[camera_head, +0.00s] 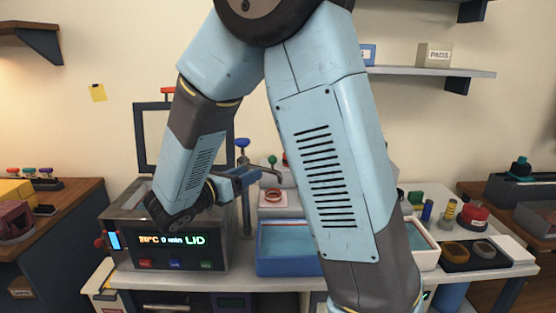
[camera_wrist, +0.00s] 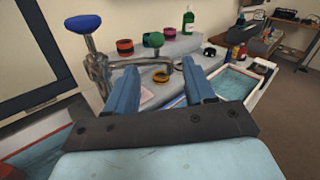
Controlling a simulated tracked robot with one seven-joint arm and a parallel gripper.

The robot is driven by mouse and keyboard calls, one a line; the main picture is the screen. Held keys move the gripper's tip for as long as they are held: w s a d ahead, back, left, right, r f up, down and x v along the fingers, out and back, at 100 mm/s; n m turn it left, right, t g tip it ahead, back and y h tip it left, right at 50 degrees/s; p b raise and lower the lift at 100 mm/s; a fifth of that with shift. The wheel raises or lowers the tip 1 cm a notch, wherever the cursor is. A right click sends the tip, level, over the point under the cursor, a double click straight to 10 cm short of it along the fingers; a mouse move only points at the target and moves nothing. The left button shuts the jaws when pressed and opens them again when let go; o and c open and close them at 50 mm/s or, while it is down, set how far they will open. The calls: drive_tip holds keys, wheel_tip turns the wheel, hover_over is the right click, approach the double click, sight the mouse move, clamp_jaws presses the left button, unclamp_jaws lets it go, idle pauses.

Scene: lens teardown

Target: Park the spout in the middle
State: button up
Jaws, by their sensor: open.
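The spout (camera_head: 266,172) is a thin grey metal arm reaching right from an upright metal tap post (camera_head: 246,205) with a blue knob (camera_head: 242,143). In the wrist view the spout (camera_wrist: 148,61) runs from the post (camera_wrist: 97,70) under the blue knob (camera_wrist: 83,24), and its bent end appears between my fingertips. My gripper (camera_head: 250,181) is open beside the post, near the spout; it also shows in the wrist view (camera_wrist: 162,78). I cannot tell whether a finger touches the spout. A blue-rimmed water basin (camera_head: 286,268) stands below, partly hidden by my arm.
A grey cleaner box (camera_head: 180,252) with a lit display and raised lid frame (camera_head: 139,137) stands left. A white basin (camera_wrist: 243,84) stands right. Behind are a stepped grey stand (camera_wrist: 180,43), coloured rings and a green bottle (camera_wrist: 188,21). My arm hides the bench's middle.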

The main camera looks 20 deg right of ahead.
drive_tip(key=x, duration=1.3)
drive_tip(key=shift+w, duration=0.35)
drive_tip(key=shift+r, duration=0.1)
clamp_jaws()
